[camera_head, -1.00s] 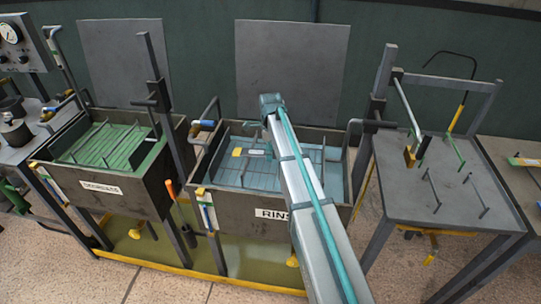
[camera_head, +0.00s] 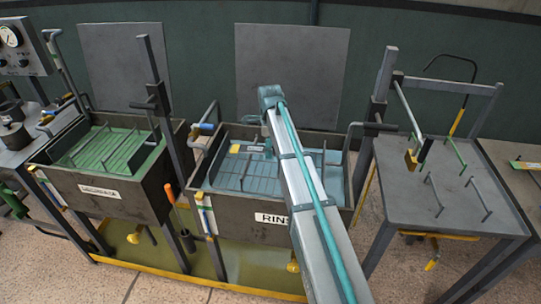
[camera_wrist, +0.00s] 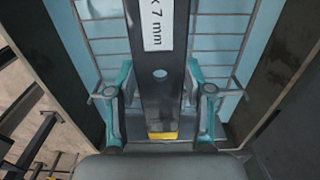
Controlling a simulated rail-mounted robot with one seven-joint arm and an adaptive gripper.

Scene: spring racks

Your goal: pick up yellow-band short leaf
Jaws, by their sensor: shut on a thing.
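The yellow-band short leaf is a dark, flat bar in the wrist view (camera_wrist: 160,105), with a hole, a white label reading "x 7 mm" and a yellow band (camera_wrist: 162,136) at its near end. My gripper (camera_wrist: 160,88) has its teal fingers on either side of this leaf and is shut on it. My gripper (camera_head: 268,149) is there, partly hidden by my arm.
A wire rack (camera_wrist: 220,45) lies below the leaf, with tank walls close on both sides. A second tank (camera_head: 100,190) with a green rack stands left. A grey table (camera_head: 400,200) with upright pegs stands right. Dark posts (camera_head: 170,120) rise beside the tanks.

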